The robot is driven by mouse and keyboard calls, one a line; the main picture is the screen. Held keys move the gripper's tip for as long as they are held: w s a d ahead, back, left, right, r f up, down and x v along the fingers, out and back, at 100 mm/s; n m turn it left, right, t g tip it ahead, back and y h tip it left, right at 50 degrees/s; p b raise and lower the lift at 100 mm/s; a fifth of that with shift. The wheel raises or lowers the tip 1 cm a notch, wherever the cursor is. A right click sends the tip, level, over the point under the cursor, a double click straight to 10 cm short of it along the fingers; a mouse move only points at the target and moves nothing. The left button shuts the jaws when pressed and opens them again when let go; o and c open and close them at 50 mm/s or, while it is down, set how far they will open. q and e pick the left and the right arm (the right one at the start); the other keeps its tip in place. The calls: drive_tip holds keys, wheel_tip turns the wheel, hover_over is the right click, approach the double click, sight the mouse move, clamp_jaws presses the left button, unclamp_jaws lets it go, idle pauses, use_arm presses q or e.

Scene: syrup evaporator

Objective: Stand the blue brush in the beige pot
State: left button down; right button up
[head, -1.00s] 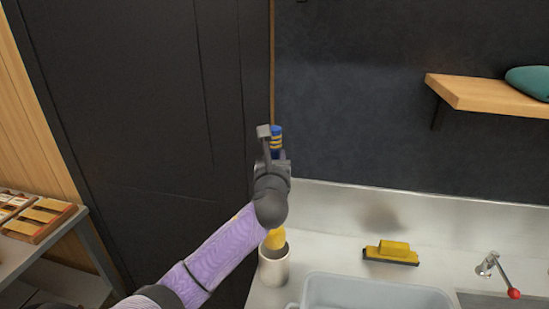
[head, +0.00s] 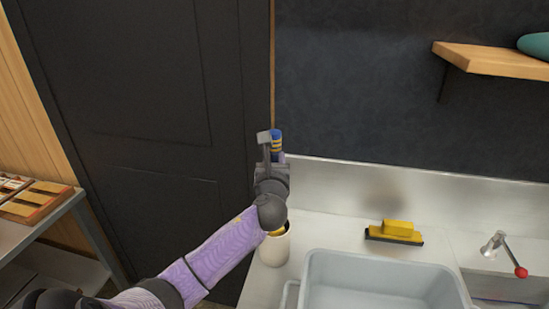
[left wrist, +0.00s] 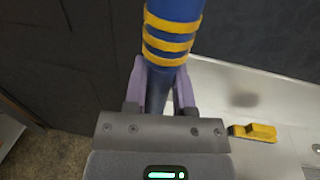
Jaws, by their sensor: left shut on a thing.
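The blue brush (head: 276,140), with yellow bands on its handle, stands roughly upright in my left gripper (head: 274,162). In the left wrist view, the fingers (left wrist: 159,88) are shut on the blue handle (left wrist: 170,30). The beige pot (head: 274,251) stands on the counter directly below the gripper. A bit of the brush's yellow lower end (head: 278,232) shows at the pot's mouth, seemingly inside the rim. My wrist hides the middle of the brush and part of the rim, so I cannot tell whether it touches the bottom. My right gripper is not in view.
A grey basin (head: 380,285) stands close to the pot's right. A yellow block brush (head: 396,232) lies behind it, left of a red-knobbed tap (head: 508,256). A wooden shelf (head: 495,61) is on the wall, upper right. A side table (head: 40,225) is at left.

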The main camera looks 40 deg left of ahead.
use_arm(q)
drive_tip(key=shift+c, duration=1.8)
unclamp_jaws()
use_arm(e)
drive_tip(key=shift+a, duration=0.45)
use_arm(q)
drive_tip(key=p+v, duration=0.1)
drive_tip(key=v, duration=0.9)
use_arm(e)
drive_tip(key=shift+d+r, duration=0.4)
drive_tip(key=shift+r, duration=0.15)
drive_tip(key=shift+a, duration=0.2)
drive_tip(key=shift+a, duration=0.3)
